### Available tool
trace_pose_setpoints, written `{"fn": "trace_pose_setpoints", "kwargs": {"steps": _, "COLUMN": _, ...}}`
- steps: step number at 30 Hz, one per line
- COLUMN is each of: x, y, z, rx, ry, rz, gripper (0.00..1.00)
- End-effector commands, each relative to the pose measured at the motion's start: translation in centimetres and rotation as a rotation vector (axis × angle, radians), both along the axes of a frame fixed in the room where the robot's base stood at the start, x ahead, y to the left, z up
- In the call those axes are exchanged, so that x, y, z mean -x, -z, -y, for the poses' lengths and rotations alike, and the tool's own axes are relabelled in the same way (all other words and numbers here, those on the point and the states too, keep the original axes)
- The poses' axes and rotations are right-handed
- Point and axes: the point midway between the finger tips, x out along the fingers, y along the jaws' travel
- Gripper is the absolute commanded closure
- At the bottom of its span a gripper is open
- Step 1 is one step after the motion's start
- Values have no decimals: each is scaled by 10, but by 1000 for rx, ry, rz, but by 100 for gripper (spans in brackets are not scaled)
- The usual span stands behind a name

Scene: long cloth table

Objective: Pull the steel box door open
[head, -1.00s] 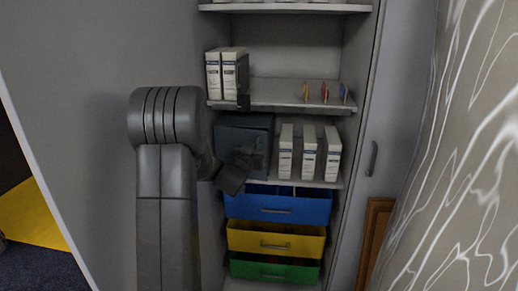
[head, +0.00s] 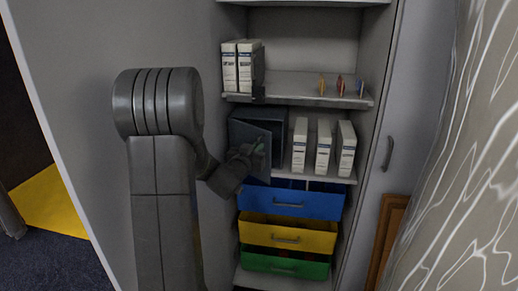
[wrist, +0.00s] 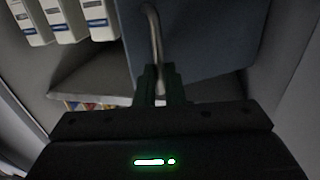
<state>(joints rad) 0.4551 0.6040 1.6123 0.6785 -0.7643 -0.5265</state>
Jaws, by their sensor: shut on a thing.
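The dark grey steel box (head: 279,119) sits on the middle shelf of the cabinet in the head view. Its door (head: 247,138) stands partly open, swung outward from the box front. In the wrist view the door (wrist: 205,38) is a dark flat panel, with a pale bar handle (wrist: 153,32) on it. My gripper (head: 258,153) is at the door's right side in the head view. In the wrist view my gripper (wrist: 161,78) is shut on the handle. The box interior is mostly hidden by the door and too dark to make out.
White binders (head: 323,146) stand on the same shelf, right of the box. More binders (head: 243,66) and small coloured items (head: 340,86) are on the shelf above. Blue (head: 290,202), yellow (head: 287,236) and green (head: 284,264) drawers are below. A cabinet door (head: 398,130) is at the right.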

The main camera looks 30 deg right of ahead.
Motion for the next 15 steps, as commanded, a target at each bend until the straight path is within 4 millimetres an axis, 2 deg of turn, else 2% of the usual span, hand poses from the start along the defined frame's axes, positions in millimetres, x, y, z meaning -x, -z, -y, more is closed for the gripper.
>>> {"fn": "trace_pose_setpoints", "kwargs": {"steps": 1, "x": -8, "y": -5, "z": -5, "rx": 8, "ry": -20, "rz": 3, "gripper": 100}}
{"fn": "trace_pose_setpoints", "kwargs": {"steps": 5, "x": -8, "y": -5, "z": -5, "rx": 8, "ry": -20, "rz": 3, "gripper": 100}}
{"fn": "trace_pose_setpoints", "kwargs": {"steps": 6, "x": -8, "y": -5, "z": -5, "rx": 8, "ry": -20, "rz": 3, "gripper": 85}}
{"fn": "trace_pose_setpoints", "kwargs": {"steps": 9, "x": -7, "y": -5, "z": -4, "rx": 8, "ry": -18, "rz": 3, "gripper": 70}}
{"fn": "trace_pose_setpoints", "kwargs": {"steps": 15, "x": -6, "y": -4, "z": -3, "rx": 7, "ry": -14, "rz": 1, "gripper": 70}}
